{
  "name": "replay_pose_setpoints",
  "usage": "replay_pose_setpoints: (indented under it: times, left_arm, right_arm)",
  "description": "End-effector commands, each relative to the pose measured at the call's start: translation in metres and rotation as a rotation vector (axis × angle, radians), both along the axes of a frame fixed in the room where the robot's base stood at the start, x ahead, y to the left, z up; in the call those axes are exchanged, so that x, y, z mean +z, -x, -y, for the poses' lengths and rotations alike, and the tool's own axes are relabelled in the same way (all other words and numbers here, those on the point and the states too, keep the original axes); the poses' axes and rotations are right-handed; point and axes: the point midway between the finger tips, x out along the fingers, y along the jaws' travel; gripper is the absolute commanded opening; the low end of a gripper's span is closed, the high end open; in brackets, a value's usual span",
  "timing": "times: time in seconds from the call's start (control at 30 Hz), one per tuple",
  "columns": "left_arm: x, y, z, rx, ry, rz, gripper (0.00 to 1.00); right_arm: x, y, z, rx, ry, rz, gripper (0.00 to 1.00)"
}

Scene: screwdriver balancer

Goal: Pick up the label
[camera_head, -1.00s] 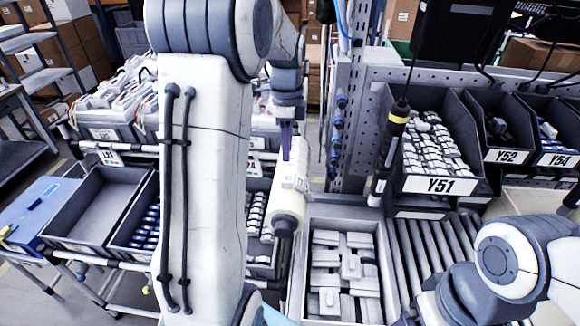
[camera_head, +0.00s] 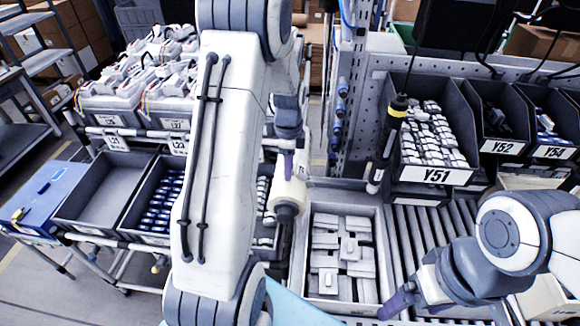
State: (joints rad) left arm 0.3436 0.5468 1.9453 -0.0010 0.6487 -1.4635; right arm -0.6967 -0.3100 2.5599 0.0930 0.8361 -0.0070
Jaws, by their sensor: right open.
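A white roll (camera_head: 284,194) on a dark spindle stands at the centre, left of the grey tray; it may carry the labels. I cannot make out a separate label. My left gripper (camera_head: 288,168) points down at the roll's top, with a purple finger close to or against it. Its far finger and the gap between the fingers are hidden, so I cannot tell if it holds anything. My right gripper (camera_head: 392,304) is open at the bottom, near the tray's front right corner, with one purple finger visible. Nothing shows in it.
A grey tray (camera_head: 310,240) of light grey parts lies at the centre, beside a roller conveyor (camera_head: 425,225). A hanging screwdriver (camera_head: 388,145) is behind it. Bin Y51 (camera_head: 437,176) and other bins stand at right. An empty grey bin (camera_head: 100,195) is at left.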

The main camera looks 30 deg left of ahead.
Motion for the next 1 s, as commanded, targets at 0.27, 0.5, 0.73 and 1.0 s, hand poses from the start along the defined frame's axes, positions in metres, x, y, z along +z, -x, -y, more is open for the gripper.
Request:
replay_pose_setpoints:
  times: [0.27,0.5,0.73,1.0]
  left_arm:
    - [0.0002,-0.0001,-0.0002,0.0,0.0,0.0,0.0]
    - [0.0004,-0.0001,-0.0002,0.0,0.0,0.0,0.0]
    - [0.0006,-0.0001,-0.0002,0.0,0.0,0.0,0.0]
    - [0.0007,-0.0002,-0.0001,0.0,0.0,0.0,0.0]
  right_arm:
    - [-0.0006,0.0001,0.0,0.0,0.0,0.0,0.88]
    - [-0.0005,0.0001,0.0,0.0,0.0,0.0,0.88]
    - [-0.0004,0.0001,0.0,0.0,0.0,0.0,0.88]
    - [-0.0004,0.0,0.0,0.0,0.0,0.0,0.88]
